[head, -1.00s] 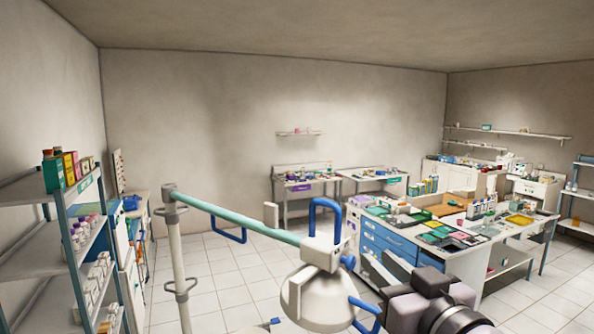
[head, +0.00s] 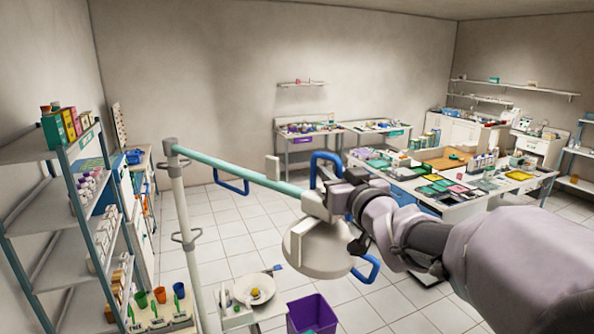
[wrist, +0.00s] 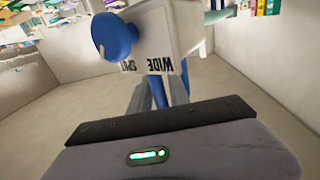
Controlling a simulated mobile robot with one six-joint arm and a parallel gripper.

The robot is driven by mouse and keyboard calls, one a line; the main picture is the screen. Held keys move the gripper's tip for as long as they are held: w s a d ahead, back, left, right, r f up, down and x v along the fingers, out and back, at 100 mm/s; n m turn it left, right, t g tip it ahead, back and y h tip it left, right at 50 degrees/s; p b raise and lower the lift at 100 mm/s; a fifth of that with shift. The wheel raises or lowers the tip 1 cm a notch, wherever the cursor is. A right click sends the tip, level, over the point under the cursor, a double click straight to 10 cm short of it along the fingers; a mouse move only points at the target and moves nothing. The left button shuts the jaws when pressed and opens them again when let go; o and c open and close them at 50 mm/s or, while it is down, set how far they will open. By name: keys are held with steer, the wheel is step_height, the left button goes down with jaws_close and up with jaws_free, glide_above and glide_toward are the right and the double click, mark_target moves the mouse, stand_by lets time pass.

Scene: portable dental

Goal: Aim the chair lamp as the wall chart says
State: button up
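The chair lamp has a round white head (head: 318,250) with blue handles (head: 326,165), hung from a teal arm (head: 235,170) on a white post (head: 183,230). My gripper (head: 338,197) is at the white block beside the lamp head, overlapping it in the head view. In the wrist view the white lamp block (wrist: 165,45), with upside-down "WIDE" and "SPOT" lettering and a blue knob (wrist: 113,36), is just ahead of my gripper (wrist: 148,98). The fingers are largely hidden, so contact is unclear. A board (head: 119,125) on the left wall is nearly edge-on and unreadable.
A stocked shelf rack (head: 60,195) stands at the left. Below the lamp are a small white bowl (head: 255,288) and a purple bin (head: 312,314). A crowded bench (head: 465,198) is at the right. Tiled floor (head: 225,240) is open behind the lamp.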

jaws_close()
stand_by(1.5)
